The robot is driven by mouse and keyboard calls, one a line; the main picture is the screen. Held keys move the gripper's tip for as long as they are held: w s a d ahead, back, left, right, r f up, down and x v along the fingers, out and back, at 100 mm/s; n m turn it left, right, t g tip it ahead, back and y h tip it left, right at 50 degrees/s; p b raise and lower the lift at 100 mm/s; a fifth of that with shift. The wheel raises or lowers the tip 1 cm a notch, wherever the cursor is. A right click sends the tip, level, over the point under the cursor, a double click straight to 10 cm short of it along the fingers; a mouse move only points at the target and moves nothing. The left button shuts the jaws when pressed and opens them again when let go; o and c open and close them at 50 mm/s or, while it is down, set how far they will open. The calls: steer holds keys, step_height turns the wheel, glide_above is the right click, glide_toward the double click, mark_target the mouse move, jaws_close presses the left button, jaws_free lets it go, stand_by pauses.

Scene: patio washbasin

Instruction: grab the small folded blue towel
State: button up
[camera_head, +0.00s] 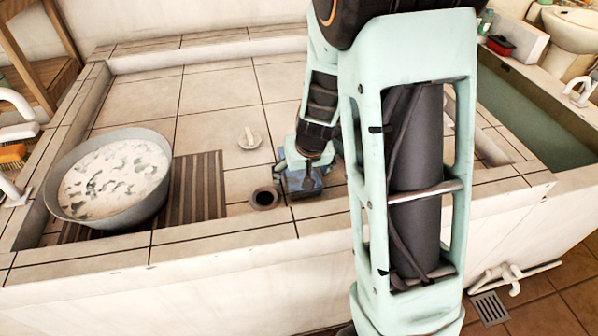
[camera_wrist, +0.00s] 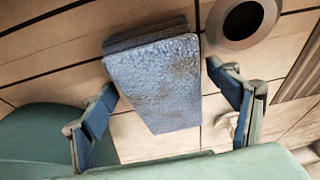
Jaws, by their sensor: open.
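The small folded blue towel (camera_wrist: 160,80) lies on the tiled surface in the wrist view, a flat layered block with brownish patches. In the head view the towel (camera_head: 303,184) shows partly, below my gripper (camera_head: 305,172), which covers much of it. In the wrist view my gripper (camera_wrist: 168,112) is open, with one finger on each side of the towel. The left finger is close to the towel's edge; the right finger is a little apart from it. I cannot tell how high the fingertips are above the tiles.
A round dark drain hole (camera_head: 264,198) is just left of the towel. A small white object (camera_head: 249,139) lies behind it. A metal tub (camera_head: 112,178) with foamy contents stands on a slatted mat (camera_head: 203,188) at left. A water-filled trough (camera_head: 535,125) is at right.

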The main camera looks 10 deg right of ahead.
steer(key=c, duration=1.3)
steer(key=shift+r, duration=0.1)
